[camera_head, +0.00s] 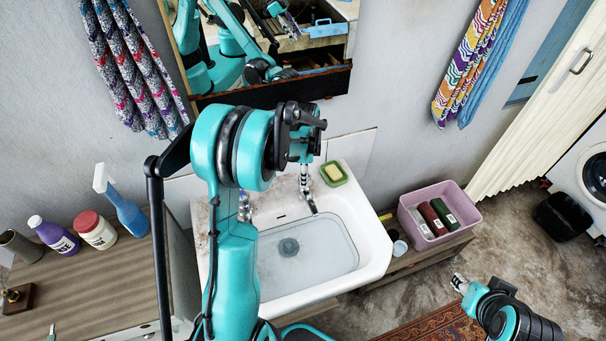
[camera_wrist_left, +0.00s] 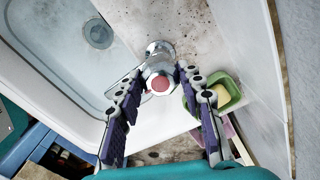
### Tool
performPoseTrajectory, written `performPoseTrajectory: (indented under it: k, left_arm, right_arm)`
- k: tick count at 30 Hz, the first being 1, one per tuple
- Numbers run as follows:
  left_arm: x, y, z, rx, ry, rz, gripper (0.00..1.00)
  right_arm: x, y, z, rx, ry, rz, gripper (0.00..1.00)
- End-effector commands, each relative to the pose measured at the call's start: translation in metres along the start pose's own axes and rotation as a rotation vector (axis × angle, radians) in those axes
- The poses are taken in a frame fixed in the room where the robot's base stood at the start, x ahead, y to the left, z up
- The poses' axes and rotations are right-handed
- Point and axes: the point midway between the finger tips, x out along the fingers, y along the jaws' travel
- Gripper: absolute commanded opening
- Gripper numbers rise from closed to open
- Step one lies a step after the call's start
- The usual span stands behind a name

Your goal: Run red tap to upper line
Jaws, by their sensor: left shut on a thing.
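The red tap has a chrome body and a round red cap (camera_wrist_left: 160,84) in the left wrist view. My left gripper (camera_wrist_left: 162,108) has its fingers on either side of this tap head and is shut on it. In the head view the left gripper (camera_head: 304,178) is over the back edge of the white sink (camera_head: 372,240), and the red cap is hidden. A chrome spout (camera_head: 309,202) points into the basin. A rounded outline runs around the basin; I cannot tell whether it is a line or water. My right gripper (camera_head: 460,283) is at lower right, too small to read.
A green soap dish (camera_head: 334,173) sits just right of the tap. Another chrome tap (camera_head: 244,208) is partly behind my arm. Bottles (camera_head: 128,214) stand on the left counter. A pink crate (camera_head: 470,213) stands right of the sink. A mirror (camera_head: 290,94) hangs behind.

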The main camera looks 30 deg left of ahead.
Motion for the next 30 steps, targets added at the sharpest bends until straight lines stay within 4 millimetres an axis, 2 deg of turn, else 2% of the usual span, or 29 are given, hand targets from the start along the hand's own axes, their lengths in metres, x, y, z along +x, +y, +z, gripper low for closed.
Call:
performPoseTrajectory:
  k: [9,18,19,21,30]
  left_arm:
    - [0.0002,-0.0004,0.0000,-0.242,0.000,-0.002,0.09]
    - [-0.0002,-0.0007,0.0000,-0.260,0.000,-0.002,0.09]
    - [-0.0002,-0.0007,0.0000,-0.259,0.000,-0.002,0.43]
    - [-0.0002,-0.0007,0.0000,-0.259,0.000,-0.002,0.59]
    - [-0.0009,-0.0003,0.0000,-0.258,0.000,-0.001,0.59]
  right_arm:
    - [0.0030,0.0000,0.0022,0.000,0.000,0.000,0.40]
    - [0.0029,0.0000,0.0020,0.000,0.000,0.000,0.40]
    - [0.0028,0.0000,0.0020,0.000,0.000,0.000,0.40]
    - [0.0029,0.0000,0.0021,0.000,0.000,0.000,0.40]
    - [0.0032,0.0021,0.0023,0.001,0.000,-0.002,0.40]
